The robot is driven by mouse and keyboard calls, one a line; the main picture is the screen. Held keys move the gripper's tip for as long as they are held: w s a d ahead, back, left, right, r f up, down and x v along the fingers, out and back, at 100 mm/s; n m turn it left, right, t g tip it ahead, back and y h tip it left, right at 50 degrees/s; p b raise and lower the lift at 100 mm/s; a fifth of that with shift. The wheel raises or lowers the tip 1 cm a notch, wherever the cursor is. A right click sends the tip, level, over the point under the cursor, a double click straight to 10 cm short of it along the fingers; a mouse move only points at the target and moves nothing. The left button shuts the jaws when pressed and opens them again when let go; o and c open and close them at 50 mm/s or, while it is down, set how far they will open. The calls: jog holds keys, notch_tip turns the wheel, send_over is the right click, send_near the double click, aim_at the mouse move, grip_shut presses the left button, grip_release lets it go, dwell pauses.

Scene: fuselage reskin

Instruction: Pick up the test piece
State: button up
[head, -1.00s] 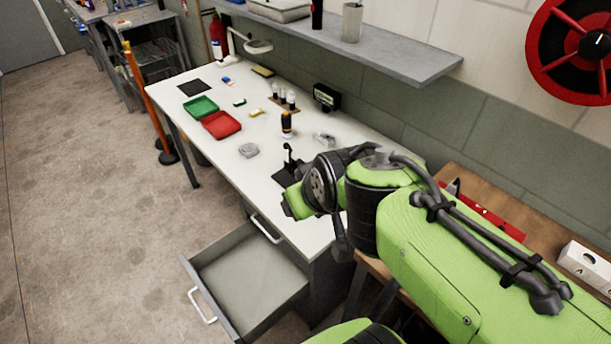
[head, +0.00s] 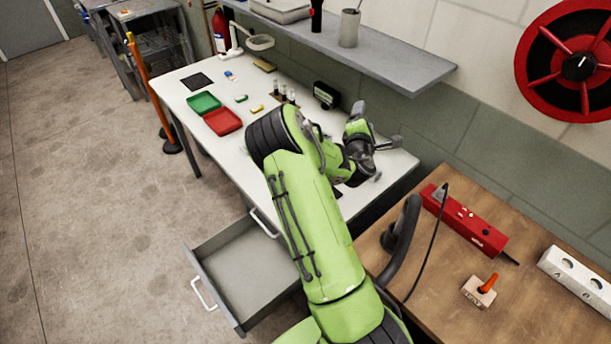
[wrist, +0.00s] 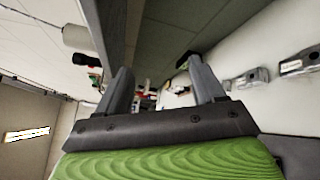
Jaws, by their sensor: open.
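No object in view is clearly marked as the test piece; I cannot tell which one it is. A small green block (head: 241,98) and a small yellow block (head: 257,109) lie on the white table (head: 182,104), near a green tray (head: 204,103) and a red tray (head: 223,121). My gripper (head: 392,143) is over the right end of the table, to the right of these blocks. In the wrist view my gripper (wrist: 162,82) has its two fingers apart with nothing held between them. Two grey objects (wrist: 250,78) (wrist: 300,62) show beyond the right finger, against a pale surface. My arm hides the table's middle.
A shelf (head: 400,72) runs along the wall above the table. A black box (head: 326,95) and several vials (head: 284,94) stand near the wall. An open drawer (head: 245,275) sticks out in front.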

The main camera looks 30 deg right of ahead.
jog(key=a+f+n+y+b, duration=0.1)
jog(key=a+f+n+y, duration=0.2)
jog(key=f+n, duration=0.4)
jog(key=a+f+n+t+y+b, duration=0.1)
jog(key=a+f+n+y+b, duration=0.1)
jog(key=a+f+n+y, duration=0.2)
jog(key=a+f+n+y+b, duration=0.2)
jog(key=f+n+y, duration=0.4)
jog(key=f+n, duration=0.6)
jog(key=shift+s+a+f+y, duration=0.15)
jog(key=shift+a+f+y, duration=0.25)
jog(key=shift+a+f, duration=0.5)
jog(key=shift+w+a+f+b, duration=0.1)
jog(key=shift+w+f+b, duration=0.05)
jog(key=shift+w+b, duration=0.85)
jog(key=b+x, duration=0.1)
jog(key=x, duration=0.4)
jog(key=shift+r, duration=0.3)
jog(key=c, duration=1.1)
